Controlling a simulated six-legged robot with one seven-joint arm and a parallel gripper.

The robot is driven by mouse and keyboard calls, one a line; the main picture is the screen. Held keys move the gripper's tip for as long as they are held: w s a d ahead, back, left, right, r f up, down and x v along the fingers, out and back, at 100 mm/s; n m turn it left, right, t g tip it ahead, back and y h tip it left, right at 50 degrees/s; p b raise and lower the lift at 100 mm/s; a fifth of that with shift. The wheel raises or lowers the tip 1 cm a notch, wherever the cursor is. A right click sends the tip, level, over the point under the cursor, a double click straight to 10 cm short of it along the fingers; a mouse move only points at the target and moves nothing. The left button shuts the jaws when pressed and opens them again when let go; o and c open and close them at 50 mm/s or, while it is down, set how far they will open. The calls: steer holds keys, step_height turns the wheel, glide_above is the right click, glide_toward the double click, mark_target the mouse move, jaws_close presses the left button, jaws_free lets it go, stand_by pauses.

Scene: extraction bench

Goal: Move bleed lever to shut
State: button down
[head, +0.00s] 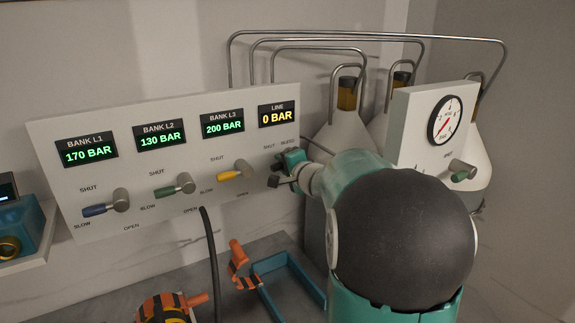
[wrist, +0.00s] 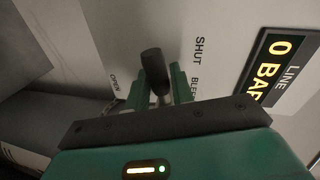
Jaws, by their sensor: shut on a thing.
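The bleed lever has a dark handle and sits at the right end of the valve panel (head: 140,205), below the yellow LINE display. In the wrist view the dark bleed lever (wrist: 152,66) stands between the two green fingers of my gripper (wrist: 160,88), which is shut on it. The word SHUT is printed to the right of it there and OPEN to the left. In the head view my gripper (head: 288,169) is at the panel's right edge and partly covers the lever. The exact angle of the lever is hard to tell.
Blue (head: 97,209), green (head: 175,187) and yellow (head: 237,172) levers line the panel to the left. The LINE display (head: 279,115) reads 0 BAR. A gauge panel (head: 408,135) and gas cylinders (head: 345,135) stand at right. A black hose and orange-black items lie below.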

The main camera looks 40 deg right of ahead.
steer(key=shift+r+m+y, duration=0.3)
steer(key=shift+r+m, duration=0.15)
steer(key=shift+m, duration=0.35)
steer(key=shift+r, duration=0.1)
steer(key=c, duration=1.3)
jaws_free()
steer(key=shift+o, duration=0.2)
steer(key=v, duration=1.3)
steer(key=shift+s+a, duration=0.15)
steer(key=shift+s, duration=0.25)
